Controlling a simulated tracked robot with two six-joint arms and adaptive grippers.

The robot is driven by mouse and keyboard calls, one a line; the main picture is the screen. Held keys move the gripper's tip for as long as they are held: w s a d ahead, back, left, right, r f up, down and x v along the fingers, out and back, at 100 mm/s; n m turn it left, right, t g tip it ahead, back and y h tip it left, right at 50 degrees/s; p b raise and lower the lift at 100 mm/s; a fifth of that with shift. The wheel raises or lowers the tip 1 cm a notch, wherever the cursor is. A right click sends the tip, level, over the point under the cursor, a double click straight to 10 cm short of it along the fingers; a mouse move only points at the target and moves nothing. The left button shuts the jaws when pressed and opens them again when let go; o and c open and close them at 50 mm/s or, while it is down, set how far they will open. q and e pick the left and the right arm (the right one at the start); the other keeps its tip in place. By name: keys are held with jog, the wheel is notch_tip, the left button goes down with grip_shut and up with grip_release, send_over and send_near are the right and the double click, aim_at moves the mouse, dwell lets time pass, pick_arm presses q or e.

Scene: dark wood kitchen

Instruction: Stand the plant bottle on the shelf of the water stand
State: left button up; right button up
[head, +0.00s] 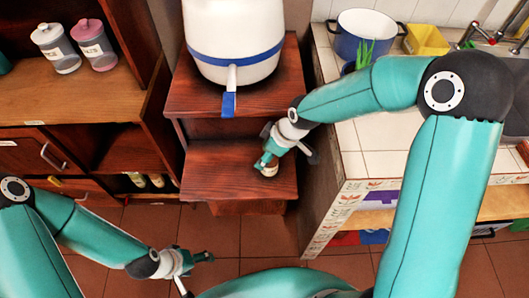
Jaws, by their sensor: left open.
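The water stand (200,95) is a dark red-brown wooden step unit with a white, blue-banded water vessel (235,45) on top. Its lower shelf (215,178) is in the middle of the head view. My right gripper (267,160) points down over the right part of this shelf. A small pale, brownish round thing (269,170) shows at its fingertips, perhaps the plant bottle, mostly hidden by the gripper. I cannot tell whether the fingers grip it or whether it touches the shelf. My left gripper (200,258) is open and empty, low over the floor.
A tiled counter (385,165) stands close to the right, with a blue-white pot (366,35), a yellow container (427,40) and green shoots (364,54) behind my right arm. A wooden cabinet (90,95) with two jars stands left. The shelf's left part is bare.

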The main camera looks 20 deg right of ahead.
jog(key=shift+o, duration=0.3)
jog(key=shift+r, duration=0.15)
jog(key=shift+d+r, duration=0.1)
jog(key=shift+r, duration=0.25)
jog(key=v, duration=1.1)
jog(key=shift+s, duration=0.2)
